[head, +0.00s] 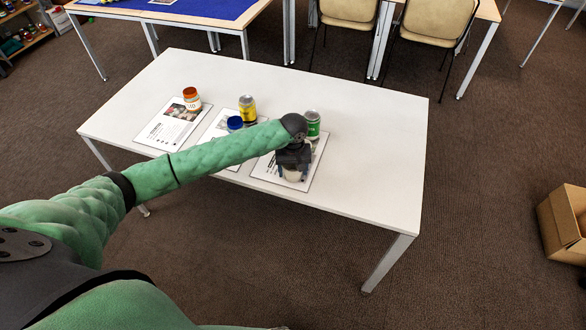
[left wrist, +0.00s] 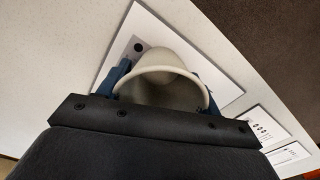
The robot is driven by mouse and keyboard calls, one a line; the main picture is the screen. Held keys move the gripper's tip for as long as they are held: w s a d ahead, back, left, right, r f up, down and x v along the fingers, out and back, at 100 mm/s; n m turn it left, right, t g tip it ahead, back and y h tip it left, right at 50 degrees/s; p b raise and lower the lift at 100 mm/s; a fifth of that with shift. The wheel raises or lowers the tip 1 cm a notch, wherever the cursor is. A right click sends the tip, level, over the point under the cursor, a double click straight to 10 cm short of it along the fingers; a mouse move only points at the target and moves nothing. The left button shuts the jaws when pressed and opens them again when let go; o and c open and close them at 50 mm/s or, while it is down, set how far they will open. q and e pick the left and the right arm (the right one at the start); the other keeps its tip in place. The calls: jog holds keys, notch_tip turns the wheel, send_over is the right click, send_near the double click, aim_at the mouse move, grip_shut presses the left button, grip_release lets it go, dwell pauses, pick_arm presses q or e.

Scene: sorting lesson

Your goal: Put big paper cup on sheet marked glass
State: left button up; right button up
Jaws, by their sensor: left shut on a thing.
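The big paper cup (left wrist: 170,62) is pale and sits between the blue fingers of my left gripper (left wrist: 160,85) in the left wrist view. The gripper is shut on it. In the head view my left gripper (head: 293,168) is over the rightmost sheet (head: 313,165), and a bit of the cup (head: 292,175) shows below it. The cup is over this sheet; I cannot tell whether it touches it. The sheet's marking is too small and too covered to read. My right gripper is not in view.
A green jar (head: 312,123) stands at the back of the same sheet, close to my gripper. A yellow jar (head: 247,107) and a blue-lidded jar (head: 235,124) are at the middle sheet. An orange-lidded jar (head: 192,100) is on the left sheet. The table's right side is clear.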

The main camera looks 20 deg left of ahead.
pick_arm(q)
jog(key=shift+f, duration=0.1)
jog(key=o, duration=0.9)
jog(key=shift+o, duration=0.2)
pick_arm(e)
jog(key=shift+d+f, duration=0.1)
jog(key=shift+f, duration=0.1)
pick_arm(q)
jog(key=shift+r, duration=0.45)
notch_tip(320, 180, up, 11)
jog(key=b, duration=0.3)
jog(key=shift+r, duration=0.15)
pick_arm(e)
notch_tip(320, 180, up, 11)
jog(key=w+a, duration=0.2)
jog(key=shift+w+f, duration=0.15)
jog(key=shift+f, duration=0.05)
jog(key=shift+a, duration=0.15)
